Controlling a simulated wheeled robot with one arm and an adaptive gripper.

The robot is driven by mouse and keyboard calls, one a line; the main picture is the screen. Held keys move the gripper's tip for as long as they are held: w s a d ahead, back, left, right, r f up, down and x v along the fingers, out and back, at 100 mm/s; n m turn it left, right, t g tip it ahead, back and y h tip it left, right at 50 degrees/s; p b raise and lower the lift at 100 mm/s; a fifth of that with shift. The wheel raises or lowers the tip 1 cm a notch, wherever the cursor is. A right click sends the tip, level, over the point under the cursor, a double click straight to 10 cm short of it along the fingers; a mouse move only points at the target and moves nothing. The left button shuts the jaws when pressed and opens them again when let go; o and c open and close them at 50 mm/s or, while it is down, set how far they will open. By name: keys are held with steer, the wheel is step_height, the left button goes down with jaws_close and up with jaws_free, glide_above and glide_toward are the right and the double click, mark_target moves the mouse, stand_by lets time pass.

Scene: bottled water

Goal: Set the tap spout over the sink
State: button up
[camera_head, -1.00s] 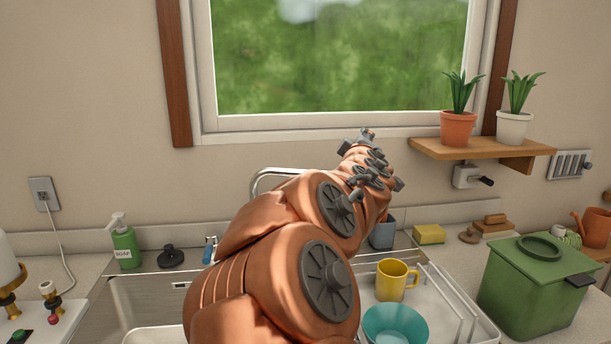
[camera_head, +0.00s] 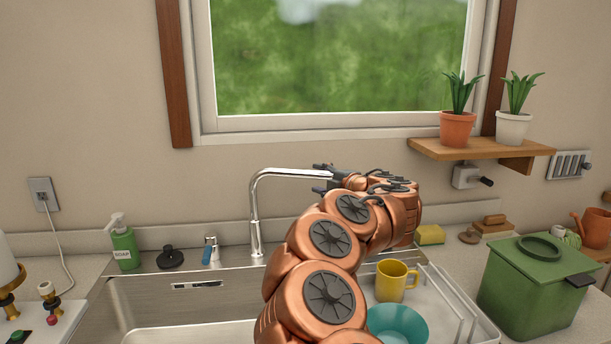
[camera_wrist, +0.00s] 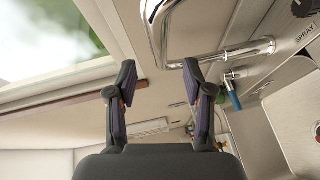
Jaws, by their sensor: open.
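The chrome tap (camera_head: 254,215) rises behind the sink (camera_head: 145,291). Its spout (camera_head: 285,173) points right, roughly along the back wall, and its far end is hidden at my gripper. My gripper (camera_head: 322,179) is open at that end, with its fingers pointing left. In the wrist view the open fingers (camera_wrist: 158,88) have nothing visibly clamped between them. The bent chrome pipe (camera_wrist: 157,30) shows beyond and between them, partly behind the right finger. I cannot tell whether a finger touches it. A blue-handled lever (camera_head: 209,252) stands left of the tap base.
A yellow mug (camera_head: 393,281) and a teal bowl (camera_head: 398,323) sit in the drying rack (camera_head: 452,290). A shelf (camera_head: 482,149) with two plants is at right. My arm covers part of the sink.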

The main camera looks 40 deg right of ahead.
mark_target(308, 175)
steer(key=shift+w+f+p, duration=0.15)
steer(key=shift+w+p, duration=0.1)
steer(key=shift+w, duration=1)
steer(key=shift+w+f+p, duration=0.2)
steer(key=shift+w+p, duration=0.05)
steer(key=shift+w, duration=1)
steer(key=shift+w+f+p, duration=0.15)
steer(key=shift+w+p, duration=0.1)
steer(key=shift+w, duration=1)
jaws_close()
